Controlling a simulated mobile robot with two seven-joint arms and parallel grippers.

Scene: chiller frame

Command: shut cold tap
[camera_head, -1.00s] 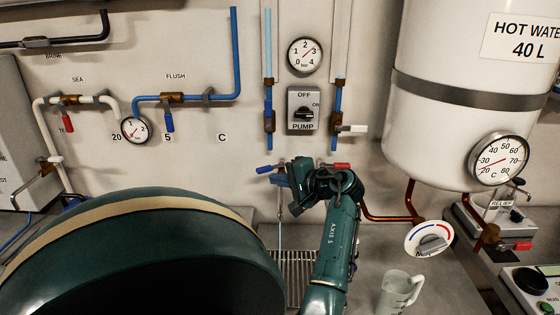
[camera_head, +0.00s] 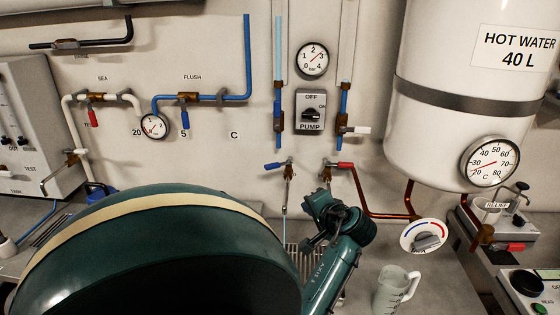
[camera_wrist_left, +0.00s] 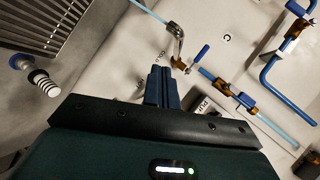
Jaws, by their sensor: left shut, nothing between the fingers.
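The cold tap (camera_head: 288,170) is on the back wall, with its blue lever (camera_head: 272,166) pointing left. A thin pale-blue stream (camera_head: 285,226) hangs below its spout. In the left wrist view the tap (camera_wrist_left: 177,45) and its blue lever (camera_wrist_left: 201,54) are just beyond my fingertips, apart from them. My left gripper (camera_head: 308,244) is below and to the right of the tap in the head view. In the wrist view its dark fingers (camera_wrist_left: 161,74) are together and empty. My right gripper is not in view.
A hot tap with a red lever (camera_head: 345,164) is right of the cold tap. A drain grate (camera_head: 293,252) lies below. A clear jug (camera_head: 394,290) stands on the counter at right, near a dial (camera_head: 424,238). A water heater (camera_head: 470,120) hangs above right.

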